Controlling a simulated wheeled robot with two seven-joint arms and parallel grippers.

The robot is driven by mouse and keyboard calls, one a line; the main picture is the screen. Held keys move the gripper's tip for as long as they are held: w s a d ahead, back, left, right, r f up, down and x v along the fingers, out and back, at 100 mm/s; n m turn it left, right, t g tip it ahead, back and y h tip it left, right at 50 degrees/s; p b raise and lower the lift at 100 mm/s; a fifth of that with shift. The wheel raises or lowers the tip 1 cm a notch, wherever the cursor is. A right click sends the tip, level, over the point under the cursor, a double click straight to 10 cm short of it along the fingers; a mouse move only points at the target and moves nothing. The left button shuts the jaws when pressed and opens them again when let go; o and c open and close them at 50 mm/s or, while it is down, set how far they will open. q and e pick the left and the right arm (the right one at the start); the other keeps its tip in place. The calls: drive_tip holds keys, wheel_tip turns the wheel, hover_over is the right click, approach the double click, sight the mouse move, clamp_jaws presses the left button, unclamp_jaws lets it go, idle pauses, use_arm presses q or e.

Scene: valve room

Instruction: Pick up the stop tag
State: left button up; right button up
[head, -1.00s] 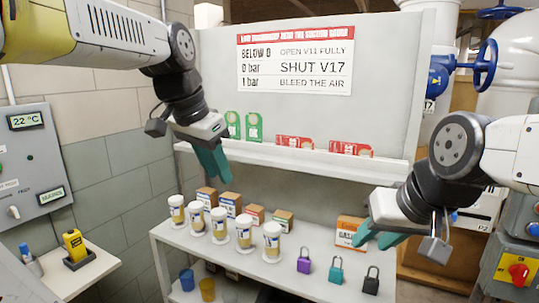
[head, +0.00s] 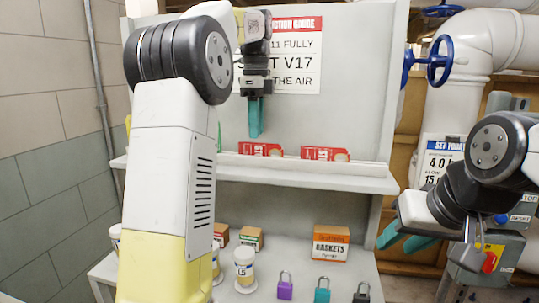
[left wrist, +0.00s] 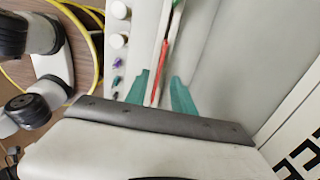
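Two red tags stand on the upper shelf in the head view, the left one (head: 260,150) and the right one (head: 325,153); their print is too small to read. My left gripper (head: 256,118) points down just above and behind the left red tag's top edge, as seen from the head. In the left wrist view its two teal fingers (left wrist: 162,92) are apart, with a thin red edge (left wrist: 160,75) showing between them. I cannot tell if they touch it. My right gripper (head: 405,239) hangs at the right, away from the shelf, fingers apart and empty.
The upper shelf (head: 350,181) has a raised front lip. Below stand a gasket box (head: 331,243), white-lidded jars (head: 244,268) and several padlocks (head: 322,290). My left arm hides much of the left side. A blue valve wheel (head: 439,60) and pipes stand at the right.

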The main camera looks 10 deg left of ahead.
sight(258, 144)
use_arm(q)
drive_tip(key=f, duration=0.5)
drive_tip(key=shift+s+d, duration=0.1)
drive_tip(key=shift+d, duration=0.1)
clamp_jaws()
